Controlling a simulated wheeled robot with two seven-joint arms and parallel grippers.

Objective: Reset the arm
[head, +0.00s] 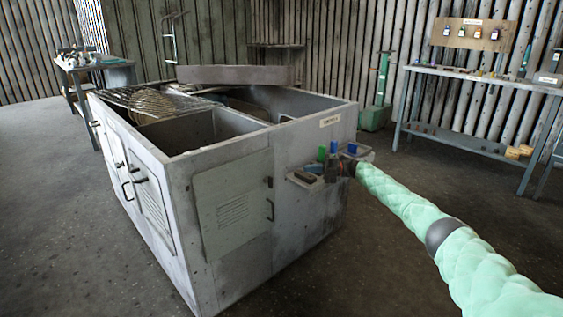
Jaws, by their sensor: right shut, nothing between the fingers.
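My right arm (405,203), in a mint green padded sleeve, reaches in from the lower right. My right gripper (347,167) is at its far end, small and dark, shut and empty. My left gripper is not in view.
The side shelf (304,184) holds small items, including a green one (321,153) and a blue one (334,146). The housing top is open, with a wire grille (140,98) and a lid (235,75). A workbench (480,82) stands back right. The floor at right is clear.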

